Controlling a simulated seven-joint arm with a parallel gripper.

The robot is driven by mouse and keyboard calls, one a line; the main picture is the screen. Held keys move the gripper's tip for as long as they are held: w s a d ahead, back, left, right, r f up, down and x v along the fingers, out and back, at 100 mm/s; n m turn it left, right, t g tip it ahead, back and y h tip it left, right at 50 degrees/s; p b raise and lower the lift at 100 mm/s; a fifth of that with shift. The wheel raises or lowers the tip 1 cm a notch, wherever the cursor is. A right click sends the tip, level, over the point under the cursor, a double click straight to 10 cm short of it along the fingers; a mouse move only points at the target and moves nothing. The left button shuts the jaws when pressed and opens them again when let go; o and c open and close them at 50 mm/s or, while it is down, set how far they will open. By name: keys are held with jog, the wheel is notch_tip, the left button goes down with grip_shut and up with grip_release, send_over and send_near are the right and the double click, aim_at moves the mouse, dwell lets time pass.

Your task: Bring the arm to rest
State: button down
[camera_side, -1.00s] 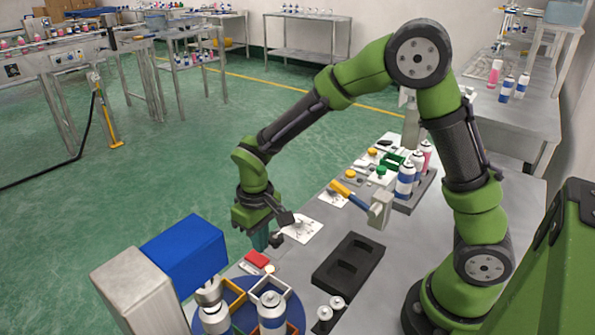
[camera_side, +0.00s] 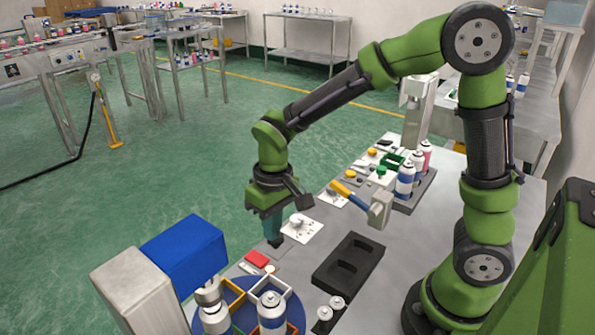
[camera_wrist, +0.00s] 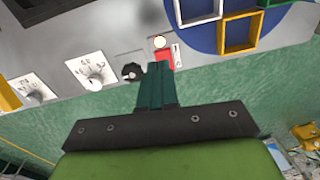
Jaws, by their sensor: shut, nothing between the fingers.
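My gripper (camera_side: 275,240) hangs over the far edge of the grey worktable (camera_side: 300,262), pointing down. In the wrist view its dark green fingers (camera_wrist: 157,84) are together with nothing seen between them. Its tips are near a small black part (camera_side: 285,247) on the table; whether they touch cannot be told.
A blue turntable (camera_side: 243,318) with coloured square frames and a spray can (camera_side: 271,311) stands below a blue and grey machine (camera_side: 183,257). Several cans (camera_side: 405,180) stand in a rack behind.

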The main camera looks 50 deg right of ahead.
jog(key=s+d+r+m+t, duration=0.1)
jog(key=s+d+r+t, duration=0.2)
jog(key=s+r, duration=0.2)
jog(key=s+d+r+m+t+y, duration=0.1)
jog(key=s+d+r+m+t, duration=0.1)
jog(key=s+r, duration=0.4)
notch_tip(320, 180, up, 2)
jog(key=shift+s+d+r+t, duration=0.2)
jog(key=shift+d+t, duration=0.35)
jog(key=shift+t, duration=0.35)
jog(key=w+a+f+n+g, duration=0.3)
jog(key=w+f+n, duration=0.1)
jog(key=w+n, duration=0.4)
jog(key=w+a+f+n+g+h, duration=0.1)
jog(key=w+a+f+n+g, duration=0.2)
jog(key=w+n, duration=0.6)
jog(key=shift+w+a+f+n+g+h, duration=0.15)
jog(key=shift+a+f+n+g+h, duration=0.3)
jog(key=shift+n, duration=1.85)
